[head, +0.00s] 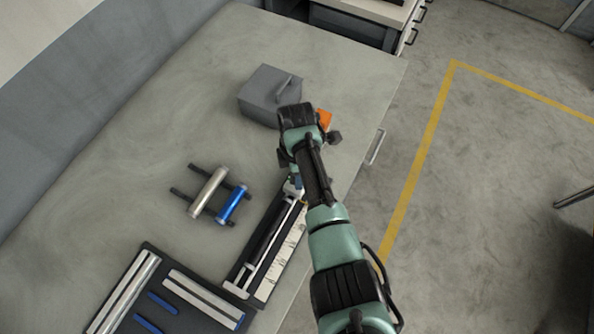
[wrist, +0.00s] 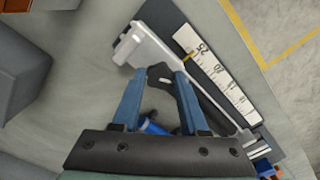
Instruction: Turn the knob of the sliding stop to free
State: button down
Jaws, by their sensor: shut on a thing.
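The measuring fixture with a white scale (head: 280,258) lies along the table's front edge. It also shows in the wrist view, with a numbered scale (wrist: 216,68) beside a silver rail piece (wrist: 160,48). A dark knob (wrist: 160,76) with a pale mark sits at the sliding stop. My gripper (wrist: 162,78) has its two blue fingers closed on this knob, one on each side. Part of the knob is hidden by the fingertips. In the head view my arm covers the stop and most of the gripper.
A grey box with a handle (head: 265,95) and an orange block (head: 324,119) stand beyond my arm. A silver roller (head: 208,192) and a blue roller (head: 232,204) lie left of the fixture. A dark tray of bars (head: 150,260) is at the near left.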

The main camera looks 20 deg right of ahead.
jog(key=n, duration=0.6)
jog(key=shift+w+r, duration=0.1)
jog(key=shift+w, duration=0.05)
jog(key=n, duration=0.6)
jog(key=shift+n, duration=0.3)
jog(key=shift+c, duration=2.2)
grip_release()
notch_tip(320, 180, up, 13)
jog(key=b, duration=0.1)
